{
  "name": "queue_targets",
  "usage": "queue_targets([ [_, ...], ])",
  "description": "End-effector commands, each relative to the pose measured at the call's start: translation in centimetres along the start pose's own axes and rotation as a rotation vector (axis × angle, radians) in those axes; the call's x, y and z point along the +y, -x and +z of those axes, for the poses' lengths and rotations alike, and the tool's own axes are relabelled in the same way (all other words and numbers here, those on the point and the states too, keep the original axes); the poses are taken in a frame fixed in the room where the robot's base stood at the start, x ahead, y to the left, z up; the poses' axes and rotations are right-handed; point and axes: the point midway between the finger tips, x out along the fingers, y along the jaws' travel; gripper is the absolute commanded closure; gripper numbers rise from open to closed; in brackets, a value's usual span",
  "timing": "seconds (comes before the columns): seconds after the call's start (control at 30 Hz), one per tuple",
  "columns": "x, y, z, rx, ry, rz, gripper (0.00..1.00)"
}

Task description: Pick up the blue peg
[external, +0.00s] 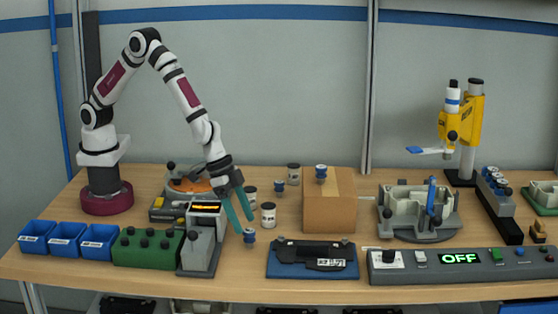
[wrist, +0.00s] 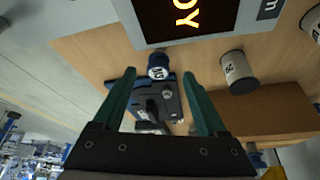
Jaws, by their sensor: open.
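A small dark cylinder with a blue band and a pale label, the likely blue peg (external: 249,236), stands on the table just below my gripper (external: 245,225). In the wrist view this peg (wrist: 158,64) shows between the tips of my open gripper (wrist: 159,75), with free space on both sides. The green fingers point down and hold nothing. Similar blue-banded cylinders stand behind, one on the table (external: 279,187) and one on top of the cardboard box (external: 321,173). A taller blue upright piece (external: 431,195) stands in the grey fixture at the right.
A grey device with a lit display (external: 205,208) stands left of my gripper. Dark canisters (external: 268,215) stand behind it. The cardboard box (external: 330,210) and a blue-based plate (external: 312,272) are to the right. A control panel (external: 460,272) lies farther right.

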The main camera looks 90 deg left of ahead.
Motion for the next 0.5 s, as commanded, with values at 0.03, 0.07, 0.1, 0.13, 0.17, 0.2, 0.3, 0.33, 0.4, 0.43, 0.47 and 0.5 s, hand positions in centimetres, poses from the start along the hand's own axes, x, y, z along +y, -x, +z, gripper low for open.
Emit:
queue_targets([
  [0.03,0.1,-0.9,0.1,-0.003,-0.002,-0.001,0.25],
  [0.07,0.1,-1.6,0.1,-0.005,-0.002,-0.001,0.25],
  [0.1,0.2,-2.5,-0.1,-0.003,-0.001,0.0,0.25],
  [0.13,0.3,-3.1,-0.1,-0.004,-0.001,0.0,0.25],
  [0.17,0.3,-3.6,-0.1,-0.004,-0.001,-0.001,0.25],
  [0.2,0.3,-4.2,-0.1,-0.004,-0.001,0.0,0.25],
  [0.3,0.3,-4.9,-0.1,-0.001,-0.001,0.001,0.25],
  [0.33,0.3,-4.9,-0.1,-0.001,-0.001,0.001,0.25],
  [0.4,0.3,-4.9,-0.2,-0.001,-0.001,0.001,0.25],
  [0.43,0.3,-4.9,-0.1,-0.001,-0.001,0.001,0.25],
  [0.47,0.3,-4.9,-0.1,-0.001,-0.001,0.001,0.25],
  [0.5,0.3,-4.8,-0.1,-0.001,-0.001,0.001,0.29],
])
